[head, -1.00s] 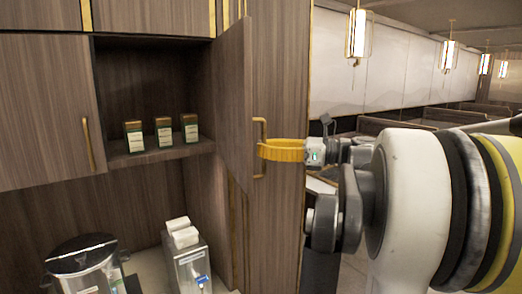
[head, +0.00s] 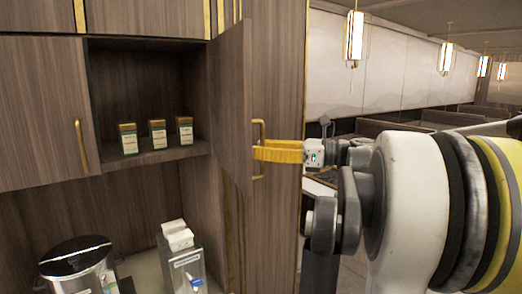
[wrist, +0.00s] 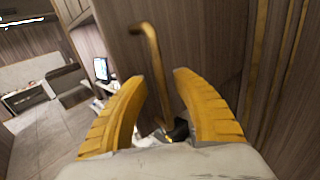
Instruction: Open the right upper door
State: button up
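The right upper door (head: 231,110) stands swung out from the cabinet, with its inner face toward the head view and the compartment behind it open. Its brass bar handle (head: 259,140) is on the outer side, near the free edge. My gripper (head: 257,153) has yellow fingers and is at the handle's lower half. In the wrist view my gripper (wrist: 162,80) has its fingers spread, with the handle (wrist: 153,58) passing between them. A gap shows on both sides of the bar, and the lower end of the handle is partly hidden near the palm.
Several small boxes (head: 158,134) stand on the cabinet shelf (head: 165,155). The closed left upper door (head: 40,110) has its own handle. A round metal container (head: 80,268) and a metal dispenser (head: 183,265) are on the counter below. Lamps hang over an open seating area at right.

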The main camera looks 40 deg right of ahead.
jog(key=v, duration=1.2)
